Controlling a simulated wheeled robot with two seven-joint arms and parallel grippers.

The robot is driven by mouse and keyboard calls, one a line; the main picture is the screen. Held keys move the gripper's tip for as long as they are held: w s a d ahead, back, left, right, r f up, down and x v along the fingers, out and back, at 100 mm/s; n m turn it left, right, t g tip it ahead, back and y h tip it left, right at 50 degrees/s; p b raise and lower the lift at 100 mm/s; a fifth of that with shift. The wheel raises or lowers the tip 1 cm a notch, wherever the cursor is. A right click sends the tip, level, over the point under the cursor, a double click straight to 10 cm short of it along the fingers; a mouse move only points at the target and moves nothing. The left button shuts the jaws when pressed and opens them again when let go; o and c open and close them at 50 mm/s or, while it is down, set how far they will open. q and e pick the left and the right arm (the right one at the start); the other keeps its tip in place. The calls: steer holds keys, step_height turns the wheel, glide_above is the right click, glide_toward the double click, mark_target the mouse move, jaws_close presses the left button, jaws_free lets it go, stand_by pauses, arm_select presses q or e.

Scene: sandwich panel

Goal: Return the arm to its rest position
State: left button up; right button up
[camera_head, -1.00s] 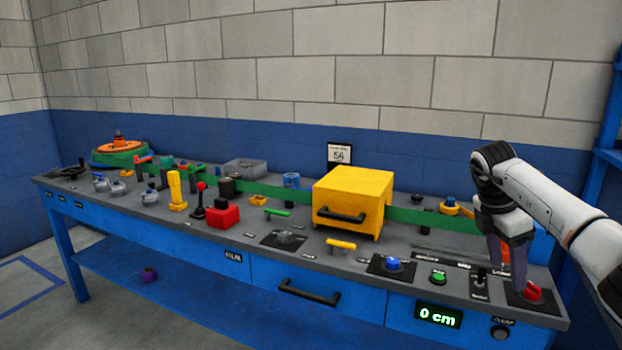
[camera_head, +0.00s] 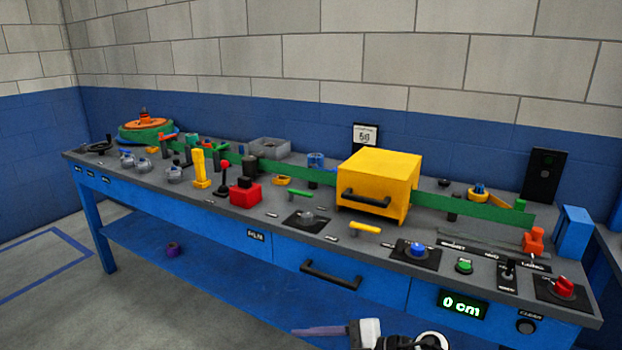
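My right gripper (camera_head: 320,331) shows at the bottom edge of the head view, low in front of the bench and clear of it. Its purple-grey finger points left, and white and black arm parts sit to its right, cut off by the frame. I see it edge-on, so I cannot tell whether it is open or shut. Nothing is visible at its tip. The red rotary knob (camera_head: 564,287) sits on a black plate at the bench's front right corner with no gripper near it. My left gripper is not in view.
The long bench (camera_head: 230,215) carries a yellow box (camera_head: 383,184), a red button box (camera_head: 245,193), a blue knob (camera_head: 416,250), a green button (camera_head: 464,266) and several other controls. Floor at lower left is clear.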

steer(key=s+d+f+m+t+h, duration=0.1)
steer(key=s+d+f+m+h, duration=0.2)
steer(key=s+d+f+m, duration=0.2)
steer(key=s+d+f+m+t+h, duration=0.2)
steer(key=s+d+f+m+h, duration=0.2)
steer(key=s+m, duration=0.5)
steer(key=s+d+f+m+t+h, duration=0.1)
steer(key=s+d+f+m+h, duration=0.3)
steer(key=s+d+f+m, duration=0.3)
steer(key=s+d, duration=0.1)
steer(key=s, duration=0.4)
steer(key=shift+f+m+t, duration=0.35)
steer(key=shift+m+t, duration=0.05)
